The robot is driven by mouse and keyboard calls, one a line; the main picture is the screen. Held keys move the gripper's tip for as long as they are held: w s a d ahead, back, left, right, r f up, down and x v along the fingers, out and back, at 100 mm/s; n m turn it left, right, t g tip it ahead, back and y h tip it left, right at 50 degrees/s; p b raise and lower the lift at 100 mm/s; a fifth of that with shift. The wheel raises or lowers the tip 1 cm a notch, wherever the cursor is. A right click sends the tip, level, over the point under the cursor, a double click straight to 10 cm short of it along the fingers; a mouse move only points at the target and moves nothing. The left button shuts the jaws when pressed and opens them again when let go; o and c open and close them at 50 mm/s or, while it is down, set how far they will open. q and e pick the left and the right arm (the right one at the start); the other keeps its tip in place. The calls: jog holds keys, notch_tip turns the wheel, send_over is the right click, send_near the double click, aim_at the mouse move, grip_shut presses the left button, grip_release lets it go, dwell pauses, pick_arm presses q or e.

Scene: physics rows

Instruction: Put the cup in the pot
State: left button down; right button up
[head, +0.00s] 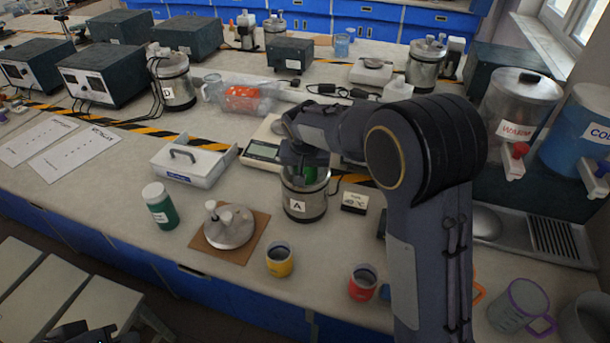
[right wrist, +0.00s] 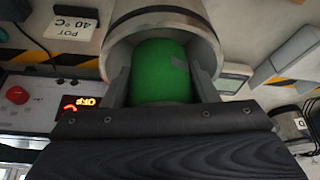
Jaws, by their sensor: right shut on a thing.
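The metal pot marked A (head: 296,212) stands upright on the bench, and its rim shows in the right wrist view (right wrist: 205,30). My right gripper (head: 305,163) is over the pot's mouth, pointing down. It is shut on a green cup (right wrist: 160,75), with one finger on each side. The cup is at least partly within the pot's mouth; a bit of its green shows in the head view (head: 309,173). Its lower end and the pot's floor are hidden. My left gripper (head: 82,334) is only partly in view at the bottom left, away from the pot.
A lid with a knob (head: 229,227) lies on a brown board left of the pot. A yellow cup (head: 279,261) and a red cup (head: 362,283) stand in front. A green-bodied bottle (head: 160,207) is further left. A sign (head: 355,202) stands close right of the pot.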

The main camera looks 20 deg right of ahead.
jog(key=shift+w+f, duration=0.2)
jog(key=shift+f, duration=1.65)
jog(key=shift+f+b, duration=0.45)
jog(key=shift+f, duration=0.15)
